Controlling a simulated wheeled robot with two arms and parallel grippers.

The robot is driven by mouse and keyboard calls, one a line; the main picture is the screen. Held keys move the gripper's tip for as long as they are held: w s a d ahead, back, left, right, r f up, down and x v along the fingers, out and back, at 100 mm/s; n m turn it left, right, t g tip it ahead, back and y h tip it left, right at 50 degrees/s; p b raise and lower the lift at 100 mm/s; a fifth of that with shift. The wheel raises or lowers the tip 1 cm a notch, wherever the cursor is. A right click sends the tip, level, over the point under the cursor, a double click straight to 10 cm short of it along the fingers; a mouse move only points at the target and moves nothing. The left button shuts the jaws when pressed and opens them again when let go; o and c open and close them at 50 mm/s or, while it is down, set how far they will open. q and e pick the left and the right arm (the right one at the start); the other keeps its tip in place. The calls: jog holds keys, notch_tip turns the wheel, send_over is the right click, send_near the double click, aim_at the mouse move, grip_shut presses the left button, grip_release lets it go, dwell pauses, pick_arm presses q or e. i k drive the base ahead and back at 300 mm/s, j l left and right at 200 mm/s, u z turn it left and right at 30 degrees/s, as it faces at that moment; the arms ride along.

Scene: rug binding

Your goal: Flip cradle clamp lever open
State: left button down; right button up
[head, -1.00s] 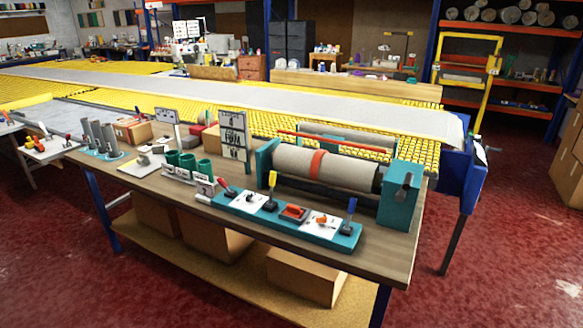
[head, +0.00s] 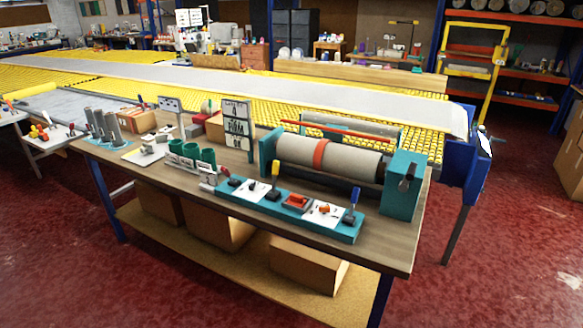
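The cradle stands at the right end of the workbench in the head view. It has two teal end blocks, with the larger one (head: 402,190) on the right, and a beige roll (head: 345,163) with a red-orange band (head: 320,155) around it. A small dark lever-like part (head: 405,174) is on the right block; whether it is the clamp lever, and its position, I cannot tell. In front lies a teal control strip (head: 345,230) with upright yellow (head: 275,170) and blue (head: 354,196) handles and a tilted red handle (head: 223,171). Neither of my grippers is in view.
The wooden workbench (head: 405,248) has boxes on its lower shelf. Green cups (head: 190,155) and a sign stand (head: 238,128) are left of the cradle. A yellow roller conveyor (head: 430,140) runs behind.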

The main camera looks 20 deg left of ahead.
aim_at(223, 169)
jog(key=i+j, duration=0.3)
jog(key=j, duration=0.15)
jog(key=i+j, duration=0.3)
jog(key=j, duration=0.15)
jog(key=i+j, duration=0.3)
jog(key=j, duration=0.15)
